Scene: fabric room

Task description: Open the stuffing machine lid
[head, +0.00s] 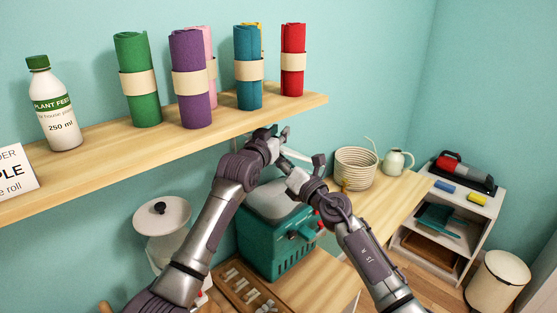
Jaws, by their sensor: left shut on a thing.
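The stuffing machine (270,244) is a teal box with a pale grey top (272,200), standing on the wooden counter below the shelf. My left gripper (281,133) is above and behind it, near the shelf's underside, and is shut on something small. A pale bar (297,156), which may be an edge of the lid, runs just below that gripper. What the fingers hold and how far the lid is raised are hard to tell behind my arms. My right gripper (302,164) is over the machine's back right; its fingers look spread apart, close to the pale bar.
The wooden shelf (110,147) with fabric rolls (189,80) and a plant feed bottle (55,105) hangs close above my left arm. A woven basket (355,167) and a pale jug (397,162) stand on the right counter. A white round-topped object (162,215) stands left of the machine.

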